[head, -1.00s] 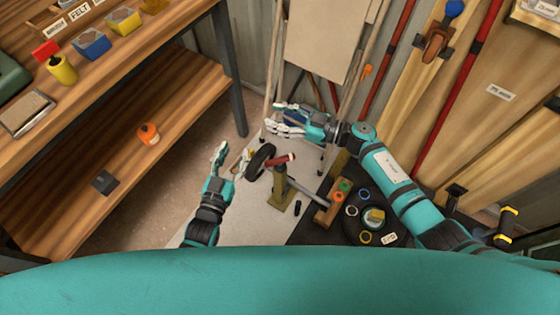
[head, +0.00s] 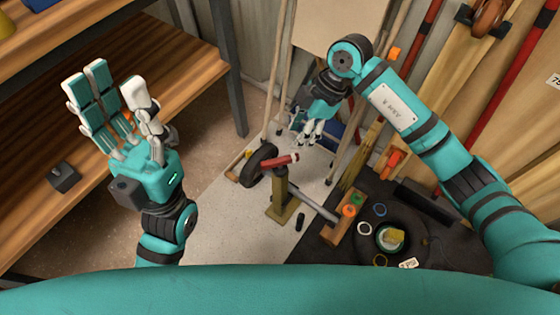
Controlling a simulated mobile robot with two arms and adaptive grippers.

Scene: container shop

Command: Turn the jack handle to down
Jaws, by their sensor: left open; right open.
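The jack handle (head: 281,160) has a red grip. It lies roughly level at the top of an olive-brown upright post (head: 282,200), and a black wheel (head: 258,165) is beside its left end. My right gripper (head: 308,135) is open and empty, with its fingers pointing down. In the picture it is just above and to the right of the red grip, with a small gap between them. My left gripper (head: 115,105) is open and raised at the left, fingers up and spread, well away from the jack.
A grey bar (head: 315,204) runs from the post to a wooden block (head: 336,222). A black mat (head: 440,235) at the right holds colored rings and a round tin (head: 391,238). A wooden shelf (head: 190,75) is at the left. Long-handled tools lean behind the jack.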

